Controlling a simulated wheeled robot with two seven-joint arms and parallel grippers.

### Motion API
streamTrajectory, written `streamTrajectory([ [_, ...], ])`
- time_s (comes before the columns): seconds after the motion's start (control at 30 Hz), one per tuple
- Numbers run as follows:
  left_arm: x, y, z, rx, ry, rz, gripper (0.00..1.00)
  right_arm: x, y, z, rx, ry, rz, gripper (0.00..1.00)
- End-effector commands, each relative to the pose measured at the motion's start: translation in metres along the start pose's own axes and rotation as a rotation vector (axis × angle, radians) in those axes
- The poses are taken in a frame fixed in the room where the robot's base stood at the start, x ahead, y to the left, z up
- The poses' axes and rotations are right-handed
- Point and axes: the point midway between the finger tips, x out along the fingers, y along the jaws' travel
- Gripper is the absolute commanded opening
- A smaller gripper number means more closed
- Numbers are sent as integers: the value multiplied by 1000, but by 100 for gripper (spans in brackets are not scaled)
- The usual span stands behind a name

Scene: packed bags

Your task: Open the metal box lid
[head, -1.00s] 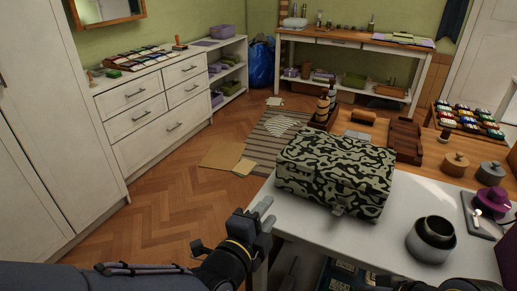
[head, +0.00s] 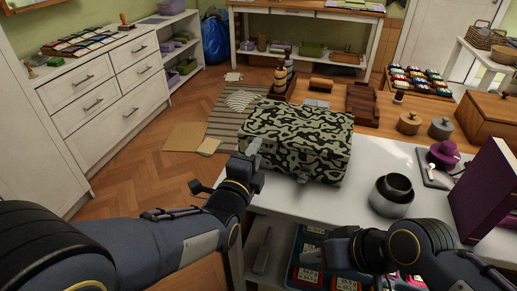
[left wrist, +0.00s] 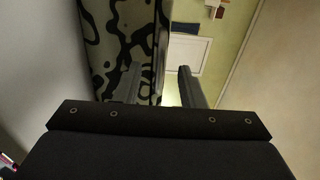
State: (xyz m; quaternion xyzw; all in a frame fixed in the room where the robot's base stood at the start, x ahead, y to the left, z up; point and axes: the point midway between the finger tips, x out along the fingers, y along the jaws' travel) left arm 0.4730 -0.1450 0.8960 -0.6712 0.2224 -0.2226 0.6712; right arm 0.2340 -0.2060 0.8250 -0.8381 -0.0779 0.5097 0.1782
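The box (head: 295,135) has a black and pale green camouflage pattern and stands closed on the white table (head: 345,205). A small latch-like piece (head: 303,178) shows low on its front. My left gripper (head: 248,158) is at the box's left front corner. In the left wrist view, the two fingers (left wrist: 160,88) are apart with nothing clearly held. The box (left wrist: 118,45) fills the left of that view, behind the left finger; I cannot tell whether they touch. My right gripper (head: 328,248) is low at the table's front edge, away from the box; its finger opening is not clear.
Dark nested bowls (head: 392,195) and a purple book-like block (head: 490,190) stand right of the box. A wooden table behind holds bottles (head: 281,78), a brown rack (head: 363,103) and lidded pots (head: 409,123). Packed items (head: 308,275) lie below the tabletop. Open floor is to the left.

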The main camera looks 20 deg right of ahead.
Motion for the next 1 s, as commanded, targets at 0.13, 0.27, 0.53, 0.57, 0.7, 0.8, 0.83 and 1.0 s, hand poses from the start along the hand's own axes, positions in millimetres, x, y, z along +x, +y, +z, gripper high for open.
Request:
streamTrajectory([
  [0.13,6,1,0,0,0,1,36,1,1,1,0,0,0,36],
  [0.27,8,0,0,0,-1,1,36,1,1,1,0,0,0,36],
  [0.53,7,0,0,0,-1,1,29,1,1,1,0,0,0,36],
  [0.57,7,0,0,0,-1,1,27,1,1,1,0,0,0,36],
  [0.7,7,0,0,0,-1,1,18,1,1,1,0,0,0,36],
  [0.8,7,0,0,0,-1,0,12,1,1,1,0,0,0,36],
  [0.83,7,0,0,0,-1,1,10,1,1,1,0,0,0,36],
  [1.0,7,0,0,0,-1,1,0,1,1,1,0,0,0,36],
])
